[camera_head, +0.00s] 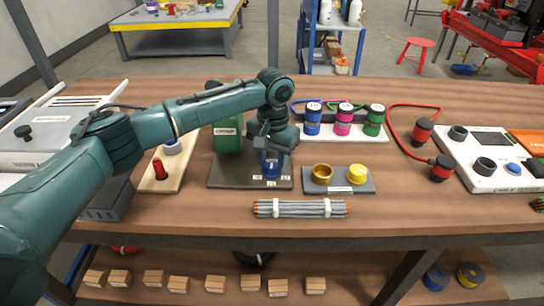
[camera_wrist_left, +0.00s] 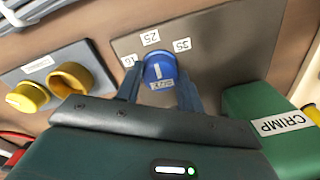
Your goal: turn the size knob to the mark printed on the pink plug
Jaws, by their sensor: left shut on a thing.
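The blue size knob (camera_wrist_left: 158,71) sits on a grey-brown plate (camera_wrist_left: 215,45) with printed labels 16, 25 and 35 around it. Its white line points roughly toward the 25 label (camera_wrist_left: 150,37). My left gripper (camera_wrist_left: 160,88) is shut on the knob, one finger on each side. In the head view the knob (camera_head: 271,166) shows below my left gripper (camera_head: 272,150), which partly hides it. The pink plug (camera_head: 343,123) stands in a white rack between a blue and a green plug. Its white top label is too small to read. My right gripper is not in view.
A red cable with dark plugs (camera_head: 420,131) lies farther right.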

